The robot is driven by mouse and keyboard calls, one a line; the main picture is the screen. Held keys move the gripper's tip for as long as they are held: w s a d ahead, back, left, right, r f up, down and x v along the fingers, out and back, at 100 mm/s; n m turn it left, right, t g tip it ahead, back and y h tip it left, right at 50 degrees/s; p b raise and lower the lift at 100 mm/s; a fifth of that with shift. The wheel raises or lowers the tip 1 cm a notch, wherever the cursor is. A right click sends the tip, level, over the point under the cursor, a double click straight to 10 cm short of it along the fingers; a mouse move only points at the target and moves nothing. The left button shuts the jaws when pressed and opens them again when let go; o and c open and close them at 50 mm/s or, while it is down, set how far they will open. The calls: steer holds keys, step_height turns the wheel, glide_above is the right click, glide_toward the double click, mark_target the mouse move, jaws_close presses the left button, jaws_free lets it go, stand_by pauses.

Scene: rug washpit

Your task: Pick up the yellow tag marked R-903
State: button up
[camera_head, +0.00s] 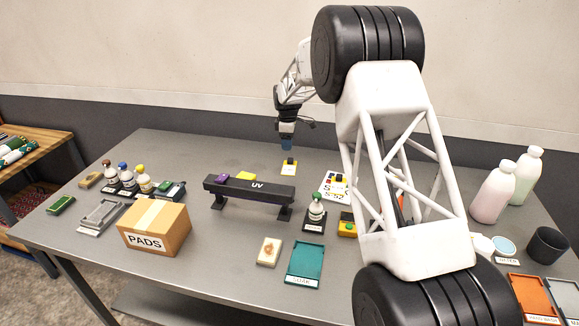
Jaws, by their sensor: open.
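Several yellow items show, and I cannot read R-903 on any of them. A small yellow tag (289,167) with a dark top part lies on the grey table behind the UV lamp. Another yellow item (245,176) rests on top of the UV lamp, next to a purple one (221,178). More yellow shows on a white marked card (333,191), partly behind my arm. My gripper (286,147) points down above the tag behind the lamp, apart from it. It is open, and I see nothing held; its fingers are small in this view.
The black UV lamp (256,190) stands on legs mid-table. A PADS box (147,240), several bottles, a teal tray (305,262) and a dark cup (548,245) stand around. My large arm links hide the table's right-middle.

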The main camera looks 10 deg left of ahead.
mark_target(289, 159)
steer(key=shift+f, duration=0.1)
steer(key=shift+f, duration=1.25)
steer(key=shift+d+f, duration=0.15)
steer(key=shift+f, duration=2.45)
steer(key=shift+c, duration=0.3)
steer(key=c, duration=0.9)
